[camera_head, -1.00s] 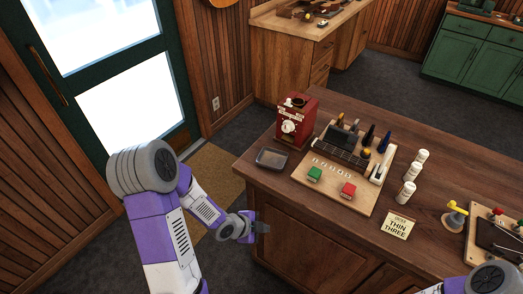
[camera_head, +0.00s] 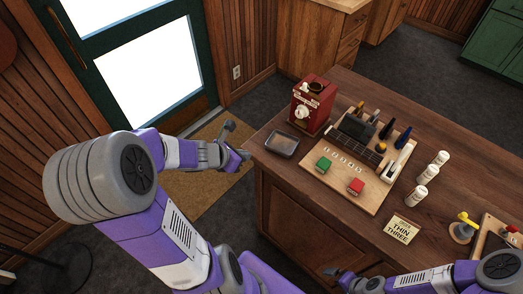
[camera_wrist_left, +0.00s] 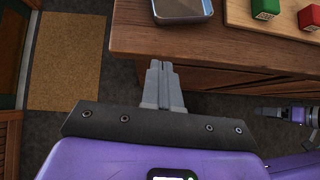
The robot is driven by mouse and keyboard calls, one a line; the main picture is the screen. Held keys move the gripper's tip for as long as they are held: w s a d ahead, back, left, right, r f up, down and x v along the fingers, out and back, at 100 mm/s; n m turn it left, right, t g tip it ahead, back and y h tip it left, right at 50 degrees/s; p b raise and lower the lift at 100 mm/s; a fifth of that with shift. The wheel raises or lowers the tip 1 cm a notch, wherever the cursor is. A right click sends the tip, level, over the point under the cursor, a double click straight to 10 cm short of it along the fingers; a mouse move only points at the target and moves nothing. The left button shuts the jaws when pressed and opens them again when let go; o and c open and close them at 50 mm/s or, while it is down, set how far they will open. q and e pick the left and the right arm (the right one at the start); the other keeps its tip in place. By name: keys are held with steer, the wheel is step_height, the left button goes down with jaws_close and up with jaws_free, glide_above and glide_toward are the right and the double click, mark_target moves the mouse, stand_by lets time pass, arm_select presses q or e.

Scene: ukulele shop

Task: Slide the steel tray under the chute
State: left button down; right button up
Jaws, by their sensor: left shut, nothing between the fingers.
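The steel tray (camera_head: 282,145) is a small, shallow rectangular dish on the counter's left corner, just in front of the red machine (camera_head: 310,105). I cannot make out a separate chute on the machine. In the left wrist view the tray (camera_wrist_left: 183,10) lies at the top edge, beyond the counter edge. My left gripper (camera_head: 246,154) is shut and empty, just off the counter's left corner and apart from the tray. It also shows in the left wrist view (camera_wrist_left: 160,66). My right gripper (camera_head: 334,273) is low before the counter front; its jaws are too small to read.
A wooden board (camera_head: 349,182) with a green block (camera_head: 323,164) and a red block (camera_head: 355,186) lies right of the tray. Floor left of the counter, with a mat (camera_head: 206,180), is clear.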

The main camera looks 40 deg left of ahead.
mark_target(267, 148)
arm_select(q)
steer(key=b+x, duration=0.2)
steer(key=x, duration=0.4)
steer(key=shift+b, duration=0.3)
steer(key=shift+w+d+r+p, duration=0.1)
steer(key=shift+w+r+p, duration=0.1)
steer(key=shift+w, duration=0.4)
steer(key=shift+w+d+r+p, duration=0.1)
steer(key=shift+w+p, duration=0.05)
steer(key=shift+w, duration=1)
arm_select(e)
steer(key=shift+f, duration=1.35)
